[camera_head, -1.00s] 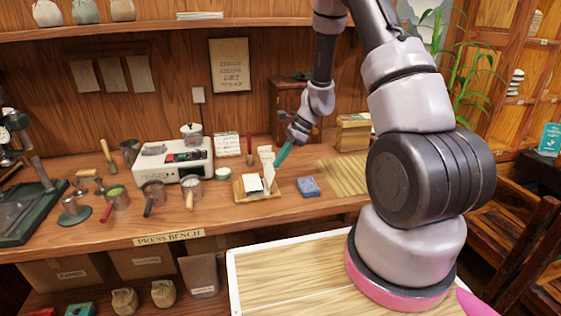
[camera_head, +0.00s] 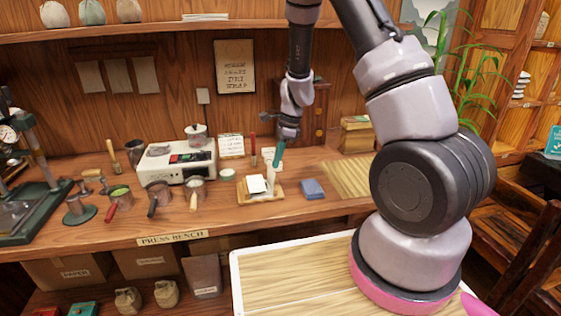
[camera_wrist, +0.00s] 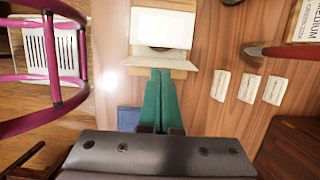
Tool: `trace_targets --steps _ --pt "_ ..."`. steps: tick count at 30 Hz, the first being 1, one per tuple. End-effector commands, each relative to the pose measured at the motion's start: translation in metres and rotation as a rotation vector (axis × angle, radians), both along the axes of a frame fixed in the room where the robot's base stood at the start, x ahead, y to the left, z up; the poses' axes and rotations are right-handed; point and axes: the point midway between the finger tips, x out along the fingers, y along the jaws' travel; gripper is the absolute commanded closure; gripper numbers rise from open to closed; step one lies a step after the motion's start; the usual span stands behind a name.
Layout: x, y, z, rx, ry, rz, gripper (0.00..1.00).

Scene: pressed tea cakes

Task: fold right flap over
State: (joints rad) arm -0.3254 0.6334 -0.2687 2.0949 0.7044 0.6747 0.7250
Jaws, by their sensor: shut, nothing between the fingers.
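The white wrapper paper (camera_head: 257,184) sits on a small wooden board (camera_head: 244,197) on the bench. A pale upright flap (camera_head: 269,174) stands at its right side, close to my gripper (camera_head: 277,163). My gripper has teal fingers, pointing down and shut with nothing between them. In the wrist view, the fingertips (camera_wrist: 160,72) are at the near edge of a pale flap strip (camera_wrist: 140,58), and the white square of paper (camera_wrist: 163,27) lies beyond it. I cannot tell whether the fingertips touch the flap.
The bench front by the board is clear.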

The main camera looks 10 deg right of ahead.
Motion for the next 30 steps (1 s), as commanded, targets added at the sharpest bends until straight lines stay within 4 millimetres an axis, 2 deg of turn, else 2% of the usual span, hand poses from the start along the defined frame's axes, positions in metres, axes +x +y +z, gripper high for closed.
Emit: trace_targets --steps 1,16,30 --pt "-0.001 0.007 0.001 -0.039 -0.002 0.012 1.00" --pt "0.000 0.040 0.002 -0.456 -0.004 0.010 1.00" --pt "0.000 0.072 -0.011 -0.898 -0.005 0.005 1.00"
